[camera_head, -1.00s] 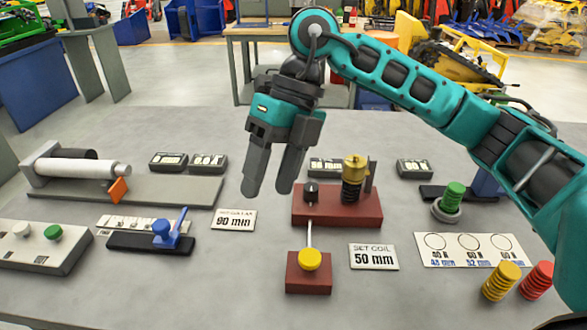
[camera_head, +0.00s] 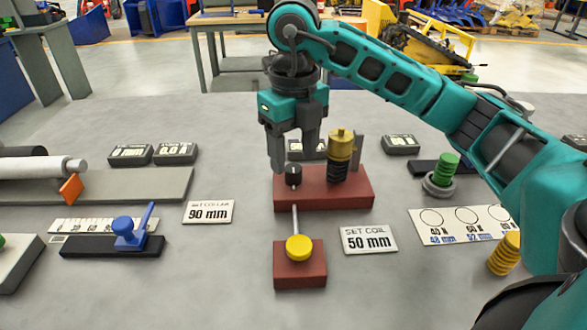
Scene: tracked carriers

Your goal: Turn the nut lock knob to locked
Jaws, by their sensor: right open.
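A small black knob (camera_head: 294,181) with a pale mark stands upright on the left part of a red block (camera_head: 350,198); I take it for the nut lock knob. My right gripper (camera_head: 292,160) points down, open and empty, just above and behind the knob. Its two fingers are apart, one to each side of the knob in the picture; I cannot tell whether they touch it. No readable lock label shows by the knob. My left gripper is not in view.
A yellow-topped black coil post (camera_head: 340,155) stands close to the right of the gripper. A yellow-ball lever (camera_head: 298,247) stands in front on a smaller red block (camera_head: 300,277). Cards reading 90 mm (camera_head: 208,212) and 50 mm (camera_head: 369,240) lie either side. A blue-handled slider (camera_head: 130,235) sits left.

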